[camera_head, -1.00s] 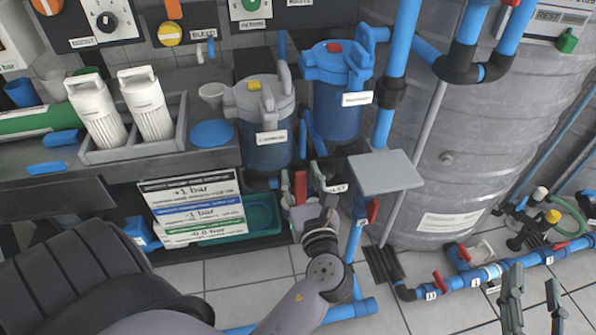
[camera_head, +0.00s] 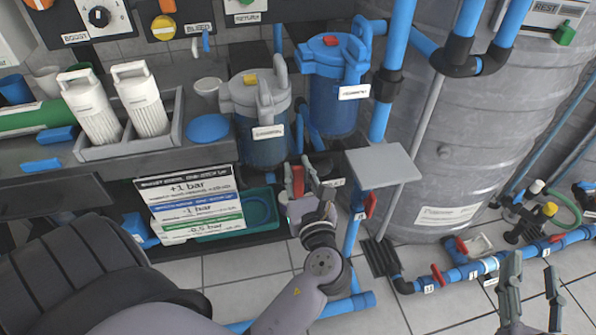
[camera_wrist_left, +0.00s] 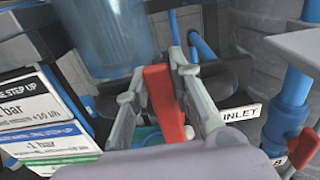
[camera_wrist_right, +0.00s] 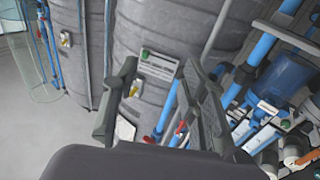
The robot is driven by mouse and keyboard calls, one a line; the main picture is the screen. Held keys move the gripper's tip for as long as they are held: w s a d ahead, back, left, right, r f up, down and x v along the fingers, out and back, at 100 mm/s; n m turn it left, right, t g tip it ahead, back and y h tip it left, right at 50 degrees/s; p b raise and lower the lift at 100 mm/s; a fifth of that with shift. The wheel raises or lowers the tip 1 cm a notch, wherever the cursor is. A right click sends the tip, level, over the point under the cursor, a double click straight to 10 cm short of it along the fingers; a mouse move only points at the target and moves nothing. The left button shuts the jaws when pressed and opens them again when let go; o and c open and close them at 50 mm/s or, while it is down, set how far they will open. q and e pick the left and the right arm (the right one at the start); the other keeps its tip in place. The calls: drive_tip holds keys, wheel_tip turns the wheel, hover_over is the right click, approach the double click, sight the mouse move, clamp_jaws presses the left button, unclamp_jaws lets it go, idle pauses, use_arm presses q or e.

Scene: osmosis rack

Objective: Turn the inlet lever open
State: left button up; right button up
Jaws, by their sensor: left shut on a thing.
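The red inlet lever (camera_wrist_left: 163,100) stands between the fingers of my left gripper (camera_wrist_left: 160,95) in the left wrist view, next to the INLET label (camera_wrist_left: 241,112). The lever also shows in the head view (camera_head: 297,180), below the blue filter housings. My left gripper (camera_head: 305,180) is shut on the lever. The lever's lower end and the valve body are mostly hidden by the gripper. My right gripper (camera_head: 532,292) is open and empty at the lower right of the head view. It also shows in the right wrist view (camera_wrist_right: 165,90).
A grey plate (camera_head: 385,167) sits just right of the left gripper. Filter housings (camera_head: 262,120) stand behind it. Pressure signs (camera_head: 190,205) are to its left. A large grey tank (camera_head: 450,120) and blue floor pipes (camera_head: 450,278) with red levers are to the right.

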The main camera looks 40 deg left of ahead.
use_arm(q)
clamp_jaws()
drive_tip(key=shift+s+a+n+p, duration=0.3)
drive_tip(key=shift+n+p, duration=0.2)
drive_tip(key=shift+n, duration=0.2)
use_arm(e)
drive_tip(key=f+g, duration=0.1)
drive_tip(key=f, duration=0.2)
drive_tip(key=f+g+h, duration=0.1)
drive_tip(key=shift+s+d+f+g, duration=0.25)
drive_tip(key=shift+d+g, duration=0.05)
drive_tip(key=shift+d, duration=0.1)
use_arm(q)
drive_tip(key=o, duration=1)
unclamp_jaws()
drive_tip(key=shift+c, duration=0.2)
use_arm(e)
drive_tip(key=shift+r, duration=0.1)
use_arm(q)
drive_tip(key=shift+w+d, duration=0.1)
use_arm(e)
drive_tip(key=shift+f, duration=0.2)
